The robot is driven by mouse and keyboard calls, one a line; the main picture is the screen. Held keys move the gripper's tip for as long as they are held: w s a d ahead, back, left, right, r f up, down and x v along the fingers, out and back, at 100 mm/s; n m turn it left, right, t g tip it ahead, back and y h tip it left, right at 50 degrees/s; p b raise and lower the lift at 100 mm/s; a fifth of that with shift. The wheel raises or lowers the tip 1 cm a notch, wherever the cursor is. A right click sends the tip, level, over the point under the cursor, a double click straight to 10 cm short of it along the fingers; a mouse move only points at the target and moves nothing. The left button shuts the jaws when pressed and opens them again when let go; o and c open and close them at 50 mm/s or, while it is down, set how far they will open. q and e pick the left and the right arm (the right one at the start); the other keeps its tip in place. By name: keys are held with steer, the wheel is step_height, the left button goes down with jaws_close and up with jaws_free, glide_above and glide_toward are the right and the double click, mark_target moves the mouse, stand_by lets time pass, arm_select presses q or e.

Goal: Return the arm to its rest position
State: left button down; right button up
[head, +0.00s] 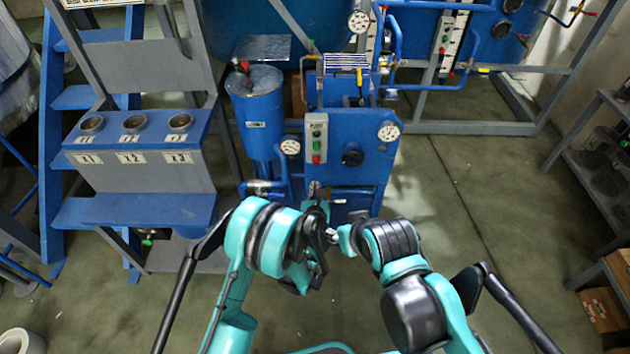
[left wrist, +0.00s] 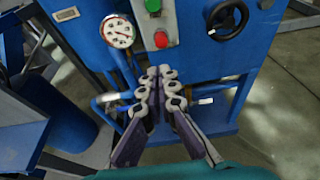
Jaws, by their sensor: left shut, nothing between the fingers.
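My left arm (head: 262,235) and right arm (head: 395,265), both teal and black, are bent in front of the blue machine (head: 350,130). My left gripper (head: 316,192) is at the machine's lower front, below the green and red button box (head: 316,138). In the left wrist view, the left gripper (left wrist: 158,72) has its fingers together with nothing between them. The same machine (left wrist: 190,65) lies beyond the fingertips; I cannot tell whether they touch it. The jaws of my right gripper are not clear in the head view, partly hidden by its own arm.
Gauges (head: 290,147) (head: 388,131) and a black handwheel (head: 352,157) are on or beside the machine. A blue cylinder (head: 257,115) stands to its left. A stand with three cups (head: 135,124) is further left. A shelf (head: 590,165) stands right. Floor (head: 480,200) is free right of the machine.

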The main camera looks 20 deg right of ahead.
arm_select(q)
steer(key=shift+s+r, duration=0.1)
steer(key=shift+a, duration=0.1)
stand_by(0.4)
steer(key=s+a+r+n+g+y, duration=0.2)
steer(key=a+r+n, duration=0.75)
steer(key=a, duration=0.25)
steer(key=s+a+r+n+g+y, duration=0.1)
steer(key=a+r+n+y, duration=0.1)
steer(key=a+r+n, duration=0.75)
steer(key=s+a+n+g, duration=0.2)
steer(key=s+a+n, duration=0.5)
steer(key=s+n, duration=0.3)
steer(key=s+a+n+g, duration=0.2)
steer(key=s+a+n, duration=0.6)
steer(key=s, duration=0.7)
steer(key=shift+n, duration=1.1)
steer(key=shift+s, duration=0.1)
